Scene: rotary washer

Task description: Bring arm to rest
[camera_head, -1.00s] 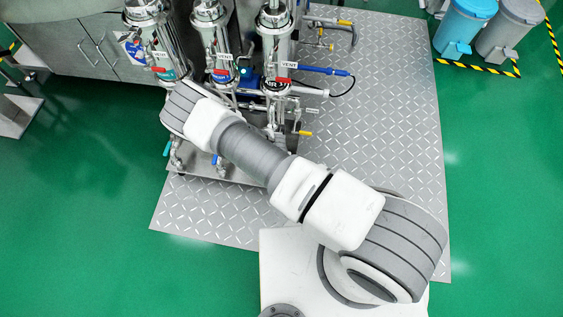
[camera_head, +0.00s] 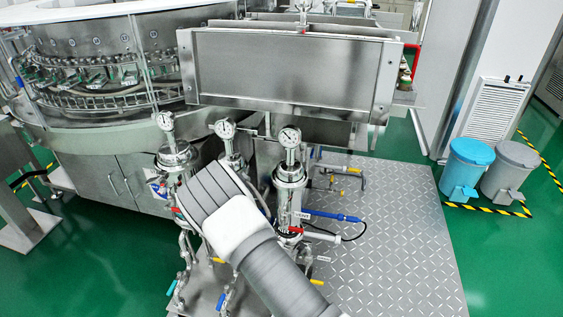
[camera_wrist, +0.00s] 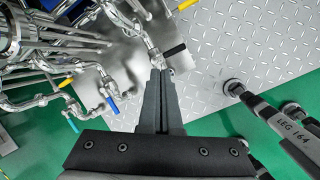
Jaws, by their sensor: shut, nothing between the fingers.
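My gripper (camera_wrist: 161,75) shows in the wrist view as two dark fingers close together, with nothing between them. Its tips are seen against steel pipes and a valve (camera_wrist: 154,55) over the diamond-plate floor; I cannot tell whether they touch. In the head view my grey and white arm reaches up and left in front of the filter housings, and my gripper is hidden there.
Steel filter housings (camera_head: 290,185) with gauges stand by the arm. Behind them are a steel box (camera_head: 285,68) and the round washer (camera_head: 95,75). Blue (camera_head: 467,168) and grey (camera_head: 510,172) bins stand at right. The diamond-plate platform (camera_head: 400,230) is largely clear on its right.

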